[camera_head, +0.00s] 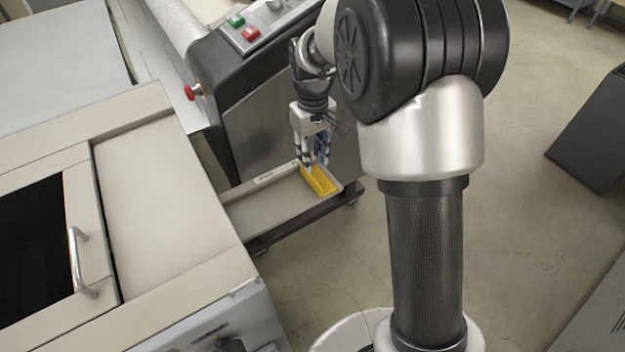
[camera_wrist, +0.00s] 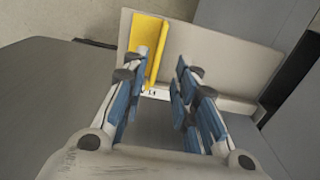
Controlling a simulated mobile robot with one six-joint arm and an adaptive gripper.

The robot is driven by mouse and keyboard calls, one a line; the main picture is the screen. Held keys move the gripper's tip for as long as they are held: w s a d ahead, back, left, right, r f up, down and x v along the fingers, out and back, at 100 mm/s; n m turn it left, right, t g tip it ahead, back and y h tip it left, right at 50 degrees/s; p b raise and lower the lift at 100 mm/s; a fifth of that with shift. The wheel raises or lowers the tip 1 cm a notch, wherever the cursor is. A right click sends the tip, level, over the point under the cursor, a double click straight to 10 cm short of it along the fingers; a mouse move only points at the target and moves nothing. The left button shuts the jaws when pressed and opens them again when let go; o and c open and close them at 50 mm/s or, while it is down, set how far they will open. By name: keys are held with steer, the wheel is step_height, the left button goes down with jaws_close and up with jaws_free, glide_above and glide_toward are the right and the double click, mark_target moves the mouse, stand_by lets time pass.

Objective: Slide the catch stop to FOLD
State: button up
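The catch stop is a yellow angled piece (camera_head: 319,181) at the right end of a shallow beige catch tray (camera_head: 262,212). In the wrist view the yellow stop (camera_wrist: 147,36) shows a flat plate and a raised lip on its right edge. My gripper (camera_head: 313,164) points down just above the stop. In the wrist view my gripper (camera_wrist: 163,62) is open, with the raised lip showing between its fingers and the left finger overlapping the plate. I cannot tell whether a finger touches the stop. A small mark on the tray's pale edge is too small to read; FOLD is not legible.
The laminator's dark side panel (camera_head: 290,125) rises behind the tray. Its control panel (camera_head: 262,28) has green and red buttons, and a red knob (camera_head: 193,91) sits at its left. A beige cabinet with a handle (camera_head: 77,262) stands at left. The floor right of the tray is clear.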

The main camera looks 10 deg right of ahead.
mark_target(313, 178)
step_height(313, 178, down, 9)
steer(key=shift+f+b, duration=0.1)
steer(key=shift+b, duration=1)
steer(key=shift+c, duration=0.3)
jaws_close()
